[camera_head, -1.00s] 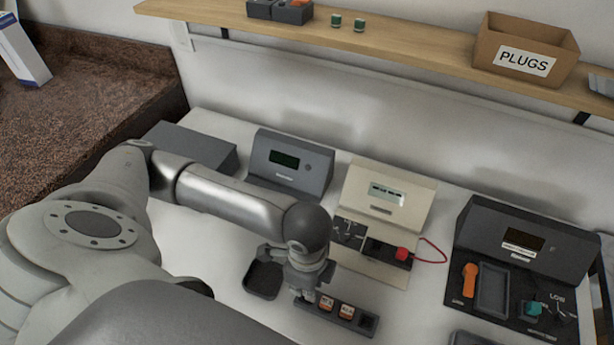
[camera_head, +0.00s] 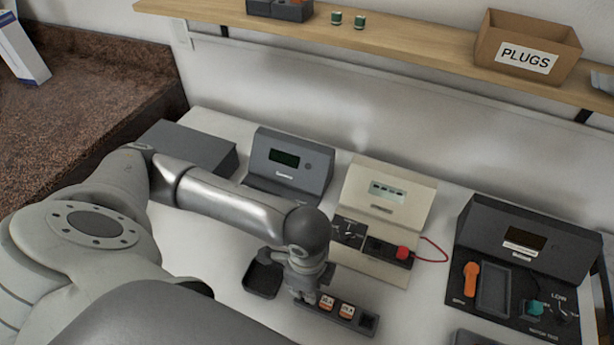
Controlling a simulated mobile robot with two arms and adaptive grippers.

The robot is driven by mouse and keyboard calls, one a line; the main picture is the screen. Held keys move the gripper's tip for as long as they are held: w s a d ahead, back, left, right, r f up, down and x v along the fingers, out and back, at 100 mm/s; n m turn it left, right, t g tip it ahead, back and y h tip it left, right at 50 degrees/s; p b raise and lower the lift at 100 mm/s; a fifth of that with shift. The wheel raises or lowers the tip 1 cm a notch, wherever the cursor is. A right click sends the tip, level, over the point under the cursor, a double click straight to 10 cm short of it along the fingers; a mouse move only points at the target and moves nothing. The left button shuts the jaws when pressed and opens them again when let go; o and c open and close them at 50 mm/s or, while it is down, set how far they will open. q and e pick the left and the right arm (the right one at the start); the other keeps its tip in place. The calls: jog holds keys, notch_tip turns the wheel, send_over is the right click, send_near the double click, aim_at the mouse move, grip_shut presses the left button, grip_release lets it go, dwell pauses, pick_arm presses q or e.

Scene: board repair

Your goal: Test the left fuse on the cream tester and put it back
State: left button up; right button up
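The cream tester (camera_head: 391,191) stands at the middle of the bench, with a small display, a dark dial, a dark slot block and a red knob (camera_head: 403,253) on a red wire. A dark fuse holder (camera_head: 368,321) lies in front of it. Two orange-and-white fuses (camera_head: 327,303) and (camera_head: 347,311) sit in it, and the rightmost slot is empty. My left gripper (camera_head: 306,297) points down at the left end of the holder. Its fingertips are small and partly hidden, and I cannot tell whether they hold a fuse. My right gripper is not in view.
A small dark tray (camera_head: 262,279) lies left of the holder, close to my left gripper. A grey meter (camera_head: 290,162) stands left of the tester, and a dark tester with an orange lever (camera_head: 471,279) stands right. The shelf above holds a PLUGS box (camera_head: 526,40).

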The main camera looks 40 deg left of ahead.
pick_arm(q)
jog(key=shift+f, duration=0.65)
jog(key=shift+p, duration=0.55)
dwell(0.5)
jog(key=shift+f, duration=0.4)
dwell(0.8)
jog(key=shift+f+p, duration=0.1)
jog(key=shift+p, duration=0.55)
jog(key=shift+f, duration=0.5)
dwell(0.9)
jog(key=o, duration=0.9)
jog(key=shift+o, duration=0.6)
jog(key=shift+o, duration=1)
